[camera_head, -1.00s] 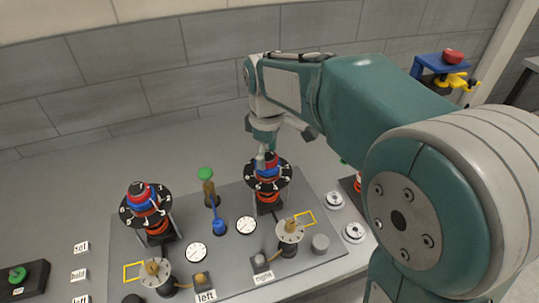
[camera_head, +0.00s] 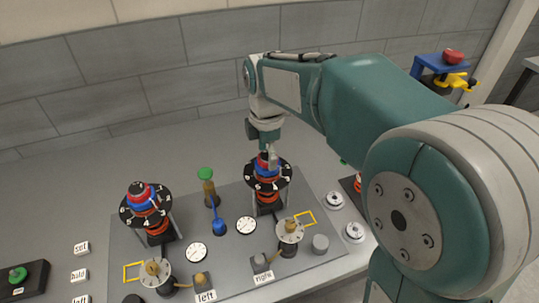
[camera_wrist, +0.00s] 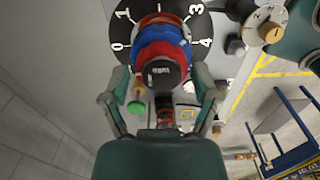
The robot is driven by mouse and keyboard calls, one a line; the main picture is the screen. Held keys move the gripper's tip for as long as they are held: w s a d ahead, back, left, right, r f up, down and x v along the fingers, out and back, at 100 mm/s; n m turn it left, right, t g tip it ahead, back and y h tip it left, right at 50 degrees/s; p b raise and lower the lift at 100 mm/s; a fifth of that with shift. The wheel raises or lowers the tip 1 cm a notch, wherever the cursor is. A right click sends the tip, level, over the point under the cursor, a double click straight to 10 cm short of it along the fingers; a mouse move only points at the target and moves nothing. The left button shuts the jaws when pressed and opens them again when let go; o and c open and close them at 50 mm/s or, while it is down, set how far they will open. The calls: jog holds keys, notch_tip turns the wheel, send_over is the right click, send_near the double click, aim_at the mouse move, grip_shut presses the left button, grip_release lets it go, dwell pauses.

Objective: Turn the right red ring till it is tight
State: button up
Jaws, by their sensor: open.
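The right post stands on the grey panel with a black numbered dial (camera_head: 284,174) around it. Its stack shows red (camera_wrist: 166,56) near the black end cap (camera_wrist: 162,73), then blue (camera_wrist: 155,38), then more red (camera_wrist: 158,19) by the dial. In the head view the right red ring (camera_head: 263,166) is partly hidden by my gripper (camera_head: 269,155), which is above the post. In the wrist view my gripper (camera_wrist: 162,80) is open, with one finger on each side of the cap end. I cannot tell whether a finger touches the stack.
A similar left post (camera_head: 146,203) stands on the same panel (camera_head: 180,228). A green-topped post (camera_head: 206,175), a blue lever (camera_head: 217,224), white gauges (camera_head: 246,225) and a round knob unit (camera_head: 290,231) are close by. A grey wall is behind.

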jog(key=n, duration=0.5)
jog(key=c, duration=0.9)
jog(key=m, duration=0.4)
jog(key=shift+c, duration=0.2)
jog(key=m, duration=0.8)
jog(key=shift+m, duration=0.4)
jog(key=m, duration=0.4)
jog(key=shift+m, duration=0.3)
jog(key=o, duration=0.9)
jog(key=shift+o, duration=0.2)
